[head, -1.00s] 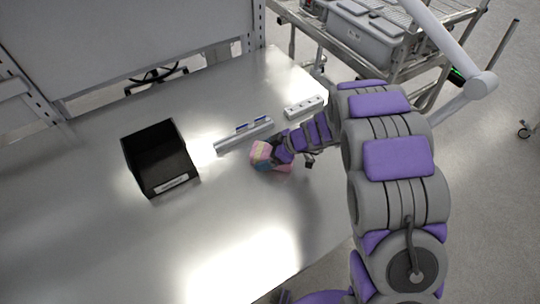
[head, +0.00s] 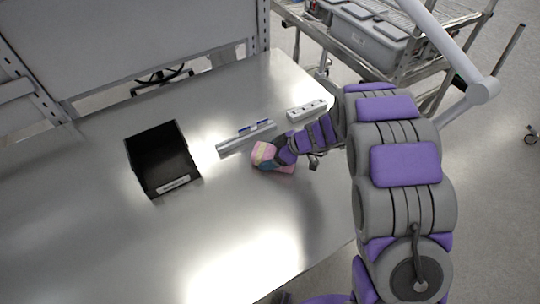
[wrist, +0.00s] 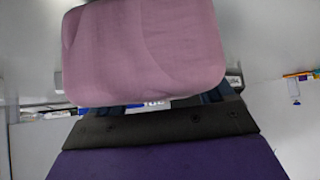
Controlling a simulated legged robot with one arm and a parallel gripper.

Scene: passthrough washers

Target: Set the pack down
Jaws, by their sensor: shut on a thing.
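The pack (head: 264,153) is a small soft-looking bundle with pink, yellow and teal parts, low over the metal table or on it; I cannot tell which. My gripper (head: 282,157) is shut on it from the right side. In the wrist view the pack's pink face (wrist: 145,52) fills the upper middle, just beyond the dark front edge of my gripper (wrist: 160,122). The fingertips are hidden behind the pack. A pinkish patch under the pack in the head view may be part of it or its reflection.
A black open bin (head: 162,160) stands left of the pack on the metal table (head: 90,220). A grey rail with blue parts (head: 246,138) and a white power strip (head: 306,110) lie behind it. The front of the table is clear. A cart with grey bins (head: 370,35) stands beyond.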

